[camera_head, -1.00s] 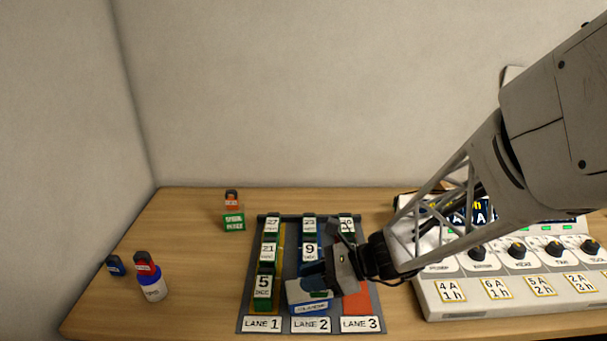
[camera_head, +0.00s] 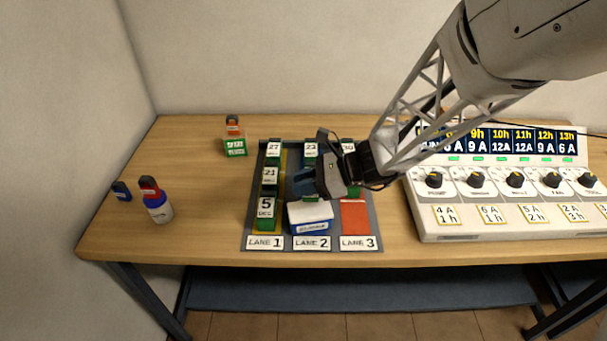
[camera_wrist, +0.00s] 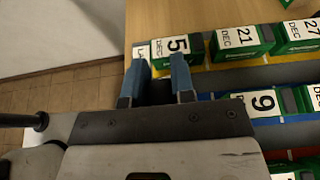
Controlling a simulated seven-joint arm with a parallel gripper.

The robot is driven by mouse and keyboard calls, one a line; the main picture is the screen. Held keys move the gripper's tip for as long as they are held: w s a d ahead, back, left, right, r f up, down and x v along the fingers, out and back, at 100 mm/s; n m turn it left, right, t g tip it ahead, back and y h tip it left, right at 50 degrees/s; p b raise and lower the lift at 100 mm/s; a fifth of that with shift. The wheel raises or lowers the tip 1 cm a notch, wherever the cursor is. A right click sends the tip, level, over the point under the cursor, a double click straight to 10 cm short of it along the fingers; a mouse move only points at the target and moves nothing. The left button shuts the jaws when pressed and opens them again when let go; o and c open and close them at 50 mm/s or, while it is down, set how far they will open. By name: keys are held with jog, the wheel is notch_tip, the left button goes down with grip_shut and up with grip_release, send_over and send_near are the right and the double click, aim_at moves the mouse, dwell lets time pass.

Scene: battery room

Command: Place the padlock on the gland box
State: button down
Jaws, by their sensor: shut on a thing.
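The gland box (camera_head: 311,217) is a blue box with a white top at the front of lane 2; its small label is hard to read. My gripper (camera_head: 304,183) has blue fingers and is above and behind the box in the head view, apart from it as far as I can tell. In the wrist view the fingers (camera_wrist: 159,88) are shut on a dark thing (camera_wrist: 160,92), which I take to be the padlock; its shape is mostly hidden. The gripper and hand cover the gland box in the wrist view.
Green dated blocks stand in lane 1 (camera_head: 265,207) and lane 2 (camera_wrist: 262,103). Lane 3's red front (camera_head: 355,217) is bare. A charger panel (camera_head: 480,215) stands right.

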jog(key=shift+f, duration=1.5)
jog(key=shift+f, duration=0.1)
jog(key=c, duration=1)
grip_release()
jog(key=shift+o, duration=0.2)
jog(key=shift+d+r, duration=0.1)
jog(key=shift+r, duration=0.1)
jog(key=v, duration=1.1)
jog(key=shift+d, duration=0.4)
jog(key=shift+r, duration=0.1)
